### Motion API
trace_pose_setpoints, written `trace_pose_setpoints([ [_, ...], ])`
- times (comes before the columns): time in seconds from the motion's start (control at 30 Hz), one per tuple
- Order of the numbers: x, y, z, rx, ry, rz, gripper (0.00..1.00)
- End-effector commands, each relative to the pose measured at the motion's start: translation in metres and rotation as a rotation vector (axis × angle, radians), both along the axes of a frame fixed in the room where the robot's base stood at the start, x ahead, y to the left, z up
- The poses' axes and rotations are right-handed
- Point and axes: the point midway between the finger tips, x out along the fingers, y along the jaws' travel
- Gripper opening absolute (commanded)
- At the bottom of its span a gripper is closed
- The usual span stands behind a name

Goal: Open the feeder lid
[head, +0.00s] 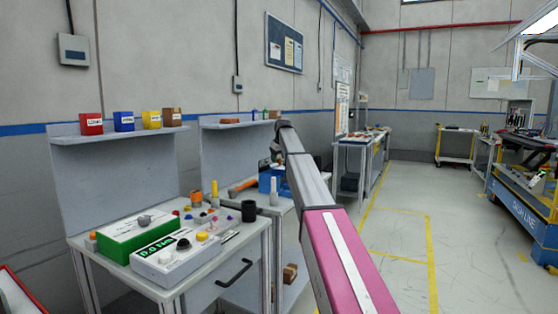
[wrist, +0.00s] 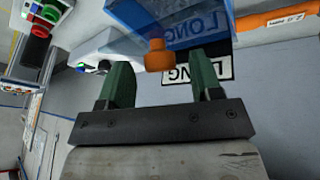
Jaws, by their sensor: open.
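In the wrist view, a see-through blue lid (wrist: 170,22) marked LONG shows upside down at the top, beside a white body (wrist: 107,42) that seems to be the feeder. A small orange knob (wrist: 157,56) projects from the lid. My gripper (wrist: 162,72) is open, with one green finger on each side of the knob. Gaps show on both sides of the knob; its depth relative to the fingertips is unclear. In the head view, my arm reaches to the second bench, where a blue object (head: 266,182) shows, partly hidden by the arm. The gripper there is mostly hidden.
An orange tool-like object (wrist: 268,20) lies close to the lid. A black and white LONG label (wrist: 213,70) is behind my fingers. The near bench (head: 205,268) holds a green box (head: 125,236), a white control box (head: 176,258) and several small parts.

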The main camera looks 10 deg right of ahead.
Motion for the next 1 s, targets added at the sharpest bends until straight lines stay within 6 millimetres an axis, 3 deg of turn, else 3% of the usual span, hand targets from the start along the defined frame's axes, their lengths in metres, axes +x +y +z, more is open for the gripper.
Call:
trace_pose_setpoints([
  [0.4,0.0039,0.0006,-0.0086,0.0,0.0,0.0,0.59],
  [0.43,0.0039,0.0006,-0.0086,0.0,0.0,0.0,0.56],
  [0.47,0.0038,0.0006,-0.0087,0.0,0.0,0.0,0.46],
  [0.6,0.0038,0.0006,-0.0086,0.0,0.0,0.0,0.01],
  [1.0,0.0085,0.0055,-0.0023,-0.047,0.034,0.0,0.0],
])
